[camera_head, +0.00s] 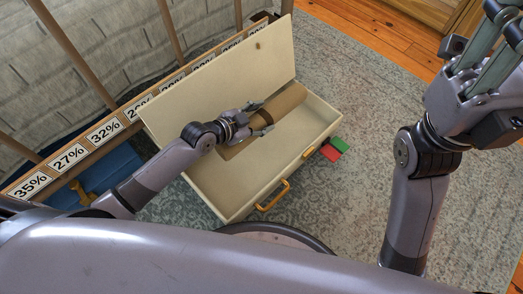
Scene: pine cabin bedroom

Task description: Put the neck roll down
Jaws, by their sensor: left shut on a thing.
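The neck roll (287,102) is a tan-brown cylinder. It lies inside the open cream case (209,185), along the side by the raised lid (222,88). My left gripper (265,118) reaches into the case from the left and is shut on the neck roll near its middle. The gripper hides part of the roll, and I cannot tell whether the roll touches the case floor. My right gripper (497,42) is raised at the upper right, away from the case; its fingertips run close to the picture's edge and no held thing shows.
The case has a yellow handle (272,196) on its front. A red and green item (333,149) lies on the grey rug (385,113) beside it. A rail with percentage labels (68,158) runs behind the lid. A blue thing (108,172) lies at left.

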